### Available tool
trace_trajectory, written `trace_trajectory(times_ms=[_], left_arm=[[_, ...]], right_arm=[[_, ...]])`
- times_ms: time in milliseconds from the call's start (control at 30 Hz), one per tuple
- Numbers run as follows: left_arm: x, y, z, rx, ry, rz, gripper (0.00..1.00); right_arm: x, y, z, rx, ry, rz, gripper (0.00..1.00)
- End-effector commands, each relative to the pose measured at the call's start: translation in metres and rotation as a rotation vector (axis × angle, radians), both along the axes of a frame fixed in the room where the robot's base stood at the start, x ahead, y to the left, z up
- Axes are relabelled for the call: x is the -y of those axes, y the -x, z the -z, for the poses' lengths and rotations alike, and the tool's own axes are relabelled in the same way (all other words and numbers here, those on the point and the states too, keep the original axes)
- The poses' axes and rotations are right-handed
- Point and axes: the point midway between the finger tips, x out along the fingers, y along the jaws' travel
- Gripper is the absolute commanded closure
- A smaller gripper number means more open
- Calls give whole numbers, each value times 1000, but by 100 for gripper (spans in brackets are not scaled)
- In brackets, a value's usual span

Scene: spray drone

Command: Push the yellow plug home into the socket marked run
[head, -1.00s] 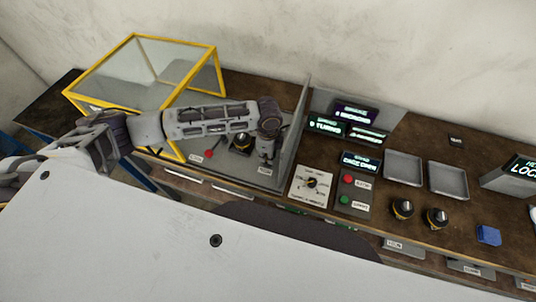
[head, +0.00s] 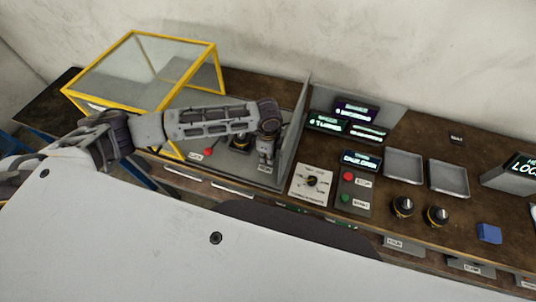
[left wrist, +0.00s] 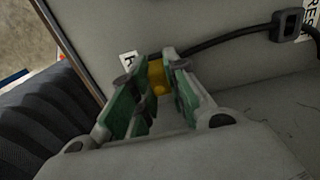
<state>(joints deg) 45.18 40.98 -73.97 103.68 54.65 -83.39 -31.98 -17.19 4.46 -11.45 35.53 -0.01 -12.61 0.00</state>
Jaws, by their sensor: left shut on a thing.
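My left gripper (head: 265,162) points down at the right end of the grey panel beside the yellow-framed case. In the left wrist view its green-padded fingers (left wrist: 158,88) are closed around the yellow plug (left wrist: 157,76). Only a small part of the plug shows between the fingertips. A white label (left wrist: 128,60), partly covered, sits just left of the plug on the grey surface. The socket is hidden behind the plug and fingers, so I cannot tell how deep the plug sits. My right gripper is not in view.
A yellow-framed clear case (head: 150,70) stands raised at the left. A grey upright wall (head: 296,130) rises close to the right of my left gripper. A dark cable (left wrist: 225,38) runs across the panel to a clip (left wrist: 287,25). A dial plate (head: 311,184) lies beyond the wall.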

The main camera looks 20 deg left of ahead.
Motion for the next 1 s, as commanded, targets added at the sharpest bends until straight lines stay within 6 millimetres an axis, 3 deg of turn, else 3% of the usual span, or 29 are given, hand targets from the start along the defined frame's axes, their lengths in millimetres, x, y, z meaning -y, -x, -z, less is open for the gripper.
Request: trace_trajectory(times_ms=[100,133,333,767,1000], left_arm=[[0,0,2,0,0,0,100],[0,0,2,0,0,0,83],[0,0,2,0,0,0,59],[0,0,-2,1,1,0,59],[0,-1,-21,2,1,0,59]], right_arm=[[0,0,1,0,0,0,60],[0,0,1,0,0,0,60],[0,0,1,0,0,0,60],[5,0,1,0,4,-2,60],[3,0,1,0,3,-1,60]])
